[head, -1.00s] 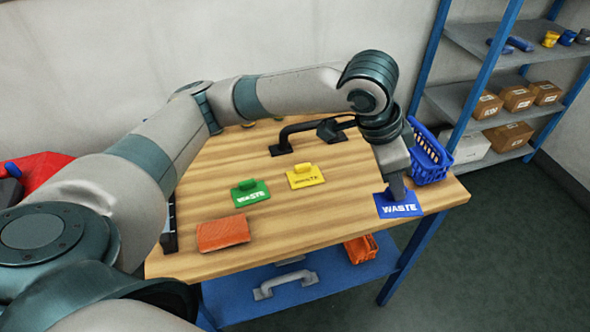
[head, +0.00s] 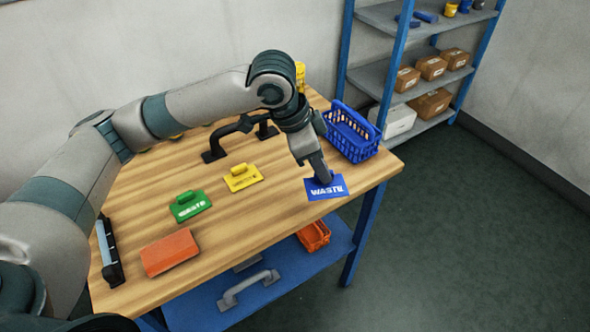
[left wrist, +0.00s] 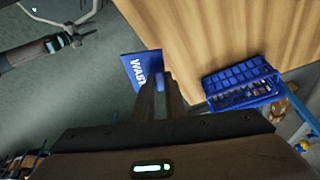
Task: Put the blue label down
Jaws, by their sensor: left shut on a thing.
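The blue label (head: 326,190), a flat plate with white "WASTE" lettering, is at the right front part of the wooden table (head: 250,230). My left gripper (head: 324,178) is shut on it from above. In the left wrist view the fingers (left wrist: 160,92) meet at the label (left wrist: 136,70), which lies at or over the table's edge with floor showing beside it. I cannot tell whether its underside touches the tabletop. What looks like part of my other arm shows at the left of that view; its jaw state is unclear.
A blue basket (head: 350,135) stands just behind the label. The tabletop between the yellow and blue labels is clear.

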